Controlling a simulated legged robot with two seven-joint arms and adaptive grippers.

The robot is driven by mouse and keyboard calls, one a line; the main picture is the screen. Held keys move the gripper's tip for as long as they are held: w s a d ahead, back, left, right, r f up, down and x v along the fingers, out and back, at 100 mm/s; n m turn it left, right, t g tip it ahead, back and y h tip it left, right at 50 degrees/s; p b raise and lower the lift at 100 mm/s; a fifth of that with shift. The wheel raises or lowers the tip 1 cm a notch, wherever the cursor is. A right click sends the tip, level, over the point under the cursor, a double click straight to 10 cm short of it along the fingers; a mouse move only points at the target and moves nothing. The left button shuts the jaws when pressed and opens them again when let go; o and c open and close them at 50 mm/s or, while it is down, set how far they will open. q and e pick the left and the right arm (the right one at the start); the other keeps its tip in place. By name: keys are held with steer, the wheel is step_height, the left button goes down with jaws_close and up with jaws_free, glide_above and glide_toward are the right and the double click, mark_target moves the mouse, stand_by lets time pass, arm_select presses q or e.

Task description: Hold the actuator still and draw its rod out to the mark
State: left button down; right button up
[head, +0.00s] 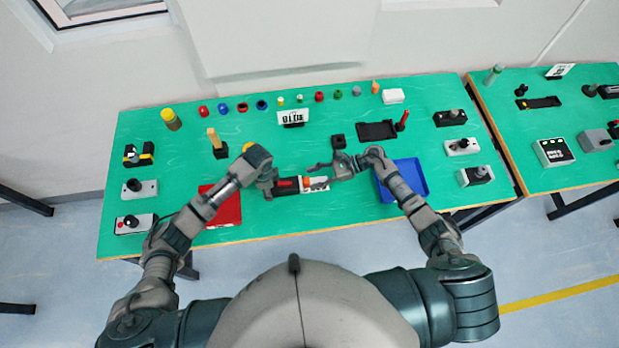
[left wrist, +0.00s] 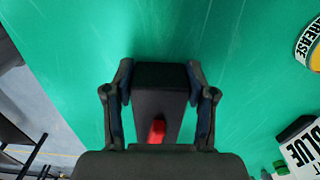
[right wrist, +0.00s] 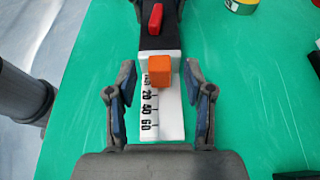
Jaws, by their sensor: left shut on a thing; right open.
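The actuator (head: 288,186) lies on the green table in front of me, a black body with a red part on top. It also shows in the left wrist view (left wrist: 160,85). My left gripper (left wrist: 160,95) is shut on the black body, one finger on each side. An orange block (right wrist: 160,72) sits at the body's white end, by the start of a white scale (right wrist: 163,115) marked 20, 40, 60. My right gripper (right wrist: 158,105) is open, its fingers either side of the scale and apart from the orange block. The rod itself cannot be made out.
A red tray (head: 228,212) is left of the actuator and a blue tray (head: 413,170) is right, partly under my right arm. A black block (head: 338,141) and a black tray (head: 378,131) lie beyond.

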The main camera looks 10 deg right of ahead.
arm_select(q)
steer(key=shift+s+f, duration=0.1)
steer(key=shift+f, duration=0.05)
arm_select(e)
steer(key=shift+x, duration=1.1)
jaws_close()
steer(key=shift+d, duration=2.1)
jaws_free()
steer(key=v, duration=1.2)
steer(key=shift+f, duration=0.1)
